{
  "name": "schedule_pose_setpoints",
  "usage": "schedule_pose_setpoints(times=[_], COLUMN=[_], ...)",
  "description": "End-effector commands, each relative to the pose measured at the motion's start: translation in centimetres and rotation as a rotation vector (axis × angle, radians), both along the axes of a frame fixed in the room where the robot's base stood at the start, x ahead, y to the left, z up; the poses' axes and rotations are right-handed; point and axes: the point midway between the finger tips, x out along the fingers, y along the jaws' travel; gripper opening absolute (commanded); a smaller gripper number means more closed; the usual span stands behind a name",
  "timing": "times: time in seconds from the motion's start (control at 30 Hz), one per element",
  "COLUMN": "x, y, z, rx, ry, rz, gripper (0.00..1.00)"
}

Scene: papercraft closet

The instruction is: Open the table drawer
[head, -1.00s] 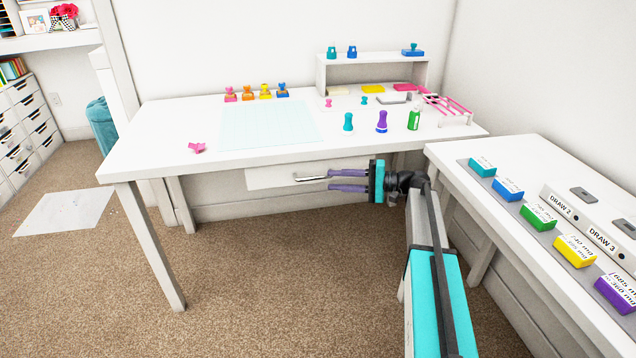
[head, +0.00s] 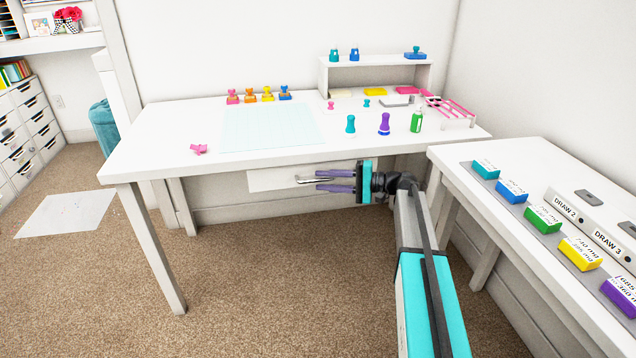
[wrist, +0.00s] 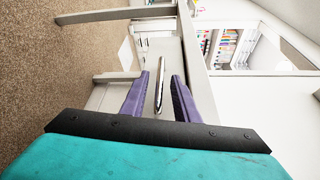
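The table drawer (head: 268,180) is a white front under the white table (head: 215,157), and it looks closed. In the wrist view the silver handle (wrist: 159,88) runs lengthwise between the two purple fingers. My gripper (head: 319,181) has purple fingers apart, one above and one below the handle in the head view. In the wrist view my gripper (wrist: 162,78) shows gaps on both sides of the handle, so it is open around it and not clamped.
A second white table (head: 470,165) with colored blocks and labelled boxes stands at the right. The carpet in front of the drawer is clear.

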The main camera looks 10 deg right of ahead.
Motion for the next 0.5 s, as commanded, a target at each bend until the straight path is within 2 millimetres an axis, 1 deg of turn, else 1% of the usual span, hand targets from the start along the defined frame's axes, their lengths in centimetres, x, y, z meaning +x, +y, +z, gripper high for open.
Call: schedule_pose_setpoints(times=[0.1,0.2,0.33,0.5], x=[0.5,0.8,1.0,1.0], y=[1.3,2.0,2.4,2.4], z=[-0.2,-0.2,-0.2,-0.2], rx=[0.000,0.000,0.000,0.000], ry=[0.000,0.000,0.000,0.000], rz=[0.002,0.000,-0.001,-0.002], gripper=[0.28,0.28,0.28,0.28])
